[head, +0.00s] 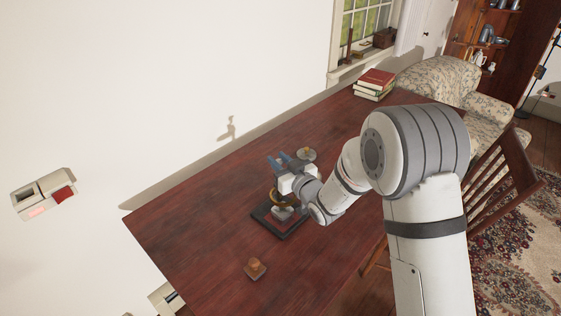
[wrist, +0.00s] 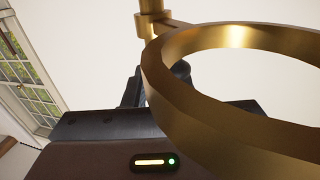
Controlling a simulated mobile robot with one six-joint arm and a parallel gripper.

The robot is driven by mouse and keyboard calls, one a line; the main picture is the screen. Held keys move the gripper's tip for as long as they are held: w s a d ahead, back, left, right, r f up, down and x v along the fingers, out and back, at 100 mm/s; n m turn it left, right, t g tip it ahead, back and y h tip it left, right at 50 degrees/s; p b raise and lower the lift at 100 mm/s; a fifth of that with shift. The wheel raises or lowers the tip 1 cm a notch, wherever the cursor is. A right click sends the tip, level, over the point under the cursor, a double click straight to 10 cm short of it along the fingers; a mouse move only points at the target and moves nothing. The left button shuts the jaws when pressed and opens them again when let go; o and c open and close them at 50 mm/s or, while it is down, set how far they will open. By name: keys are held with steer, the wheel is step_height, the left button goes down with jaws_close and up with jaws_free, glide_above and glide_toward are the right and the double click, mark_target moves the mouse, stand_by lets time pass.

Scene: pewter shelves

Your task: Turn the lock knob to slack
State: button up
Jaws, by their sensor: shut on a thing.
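A stand with a dark square base (head: 262,222) is on the red-brown table, under my gripper. A curved brass part (head: 277,197) shows above the base. In the wrist view a large brass ring (wrist: 165,85) fills the right side, with a brass rod and collar (wrist: 150,22) above it.
A small round grey item (head: 306,154) shows just beyond the gripper. A small orange-brown block (head: 255,268) sits near the table's front edge. Stacked books (head: 374,84) lie at the far end. A wooden chair (head: 500,185) stands at the right. The table's left part is clear.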

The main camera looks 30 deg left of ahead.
steer(key=shift+f+n+g, duration=0.1)
steer(key=shift+n+g, duration=0.2)
steer(key=shift+g, duration=0.1)
steer(key=n+g+y+b, duration=0.1)
steer(key=n+g+y, duration=0.1)
steer(key=n+g, duration=0.1)
steer(key=shift+w+g+b, duration=0.1)
steer(key=shift+g+b, duration=0.3)
steer(key=shift+g, duration=0.1)
steer(key=n+g, duration=0.2)
steer(key=g, duration=0.1)
steer(key=n+g, duration=0.2)
steer(key=g, duration=0.2)
steer(key=shift+a+p, duration=0.1)
steer(key=shift+p, duration=0.3)
steer(key=n+g+h, duration=0.1)
steer(key=n+g, duration=0.1)
steer(key=g, duration=0.1)
steer(key=n+g+h, duration=0.1)
steer(key=n+g, duration=0.2)
steer(key=g, duration=0.1)
steer(key=shift+p, duration=0.35)
steer(key=shift+n+g+h, duration=1.8)
steer(key=shift+g+h, duration=0.1)
steer(key=shift+g, duration=0.2)
steer(key=shift+h, duration=0.3)
steer(key=o, duration=0.9)
